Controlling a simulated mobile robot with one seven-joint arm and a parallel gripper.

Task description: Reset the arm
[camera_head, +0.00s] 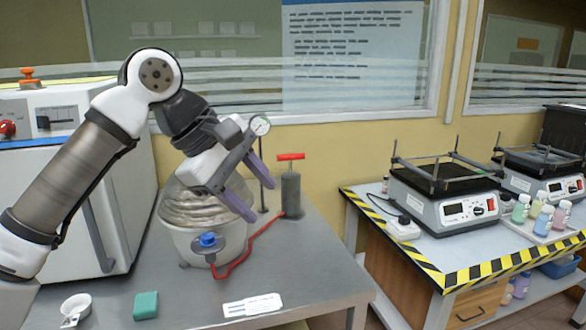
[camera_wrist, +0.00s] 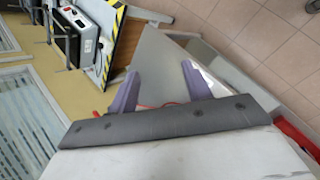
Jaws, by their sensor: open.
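My arm reaches in from the left in the head view and bends down over the grey table (camera_head: 300,262). My gripper (camera_head: 252,188) has two purple fingers spread apart with nothing between them. It is in front of and above the right side of a white, round vessel (camera_head: 183,240) with a clear, crinkled top, partly covering it. In the wrist view, my gripper (camera_wrist: 158,92) also shows its purple fingers apart, with the grey tabletop (camera_wrist: 160,58) beyond them.
A pressure gauge (camera_head: 260,125) and a red-handled pump (camera_head: 291,190) stand close behind my gripper; a red hose (camera_head: 252,248) runs to the vessel. A white cabinet (camera_head: 125,200) is at left. A small cup (camera_head: 75,308) and green block (camera_head: 146,305) lie in front. Shakers (camera_head: 445,195) are on the right table.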

